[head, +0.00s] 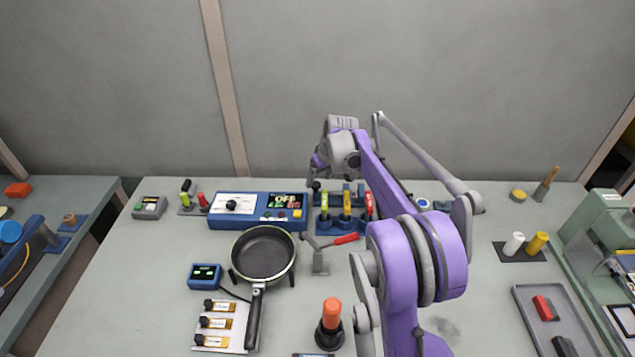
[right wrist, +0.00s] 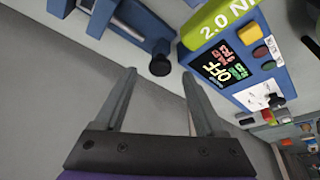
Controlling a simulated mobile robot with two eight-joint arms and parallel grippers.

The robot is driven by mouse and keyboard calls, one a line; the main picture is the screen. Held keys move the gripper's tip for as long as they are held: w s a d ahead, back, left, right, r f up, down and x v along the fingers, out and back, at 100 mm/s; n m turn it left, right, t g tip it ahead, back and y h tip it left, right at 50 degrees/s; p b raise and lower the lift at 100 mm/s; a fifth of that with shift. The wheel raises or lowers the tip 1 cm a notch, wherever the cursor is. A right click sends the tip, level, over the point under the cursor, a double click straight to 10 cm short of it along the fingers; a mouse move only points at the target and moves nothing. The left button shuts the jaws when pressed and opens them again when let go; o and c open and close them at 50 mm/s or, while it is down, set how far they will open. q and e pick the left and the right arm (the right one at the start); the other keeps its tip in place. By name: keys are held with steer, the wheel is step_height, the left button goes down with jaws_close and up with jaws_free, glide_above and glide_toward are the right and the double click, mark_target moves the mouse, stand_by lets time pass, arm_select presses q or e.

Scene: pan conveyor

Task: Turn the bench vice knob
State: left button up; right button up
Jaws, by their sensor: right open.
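My right gripper (head: 315,178) is over the back of the bench, at the left end of the blue stand area; its fingers are small there. In the right wrist view the gripper (right wrist: 158,73) is open, and a round black knob (right wrist: 160,66) shows between its fingertips, with no clear contact. The knob sits at the end of a blue body (right wrist: 125,22), which looks like the vice. In the head view a small dark knob (head: 316,187) shows just below the fingers. My left gripper is not in view.
A blue controller (head: 255,223) reading OFF stands left of the gripper. Green, yellow and red handles (head: 347,203) stand just right of it. A black pan (head: 263,254) and a red-handled lever (head: 345,239) are in front. My right arm covers the bench behind it.

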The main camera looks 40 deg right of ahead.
mark_target(316, 187)
steer(key=shift+x, duration=1.2)
jaws_close()
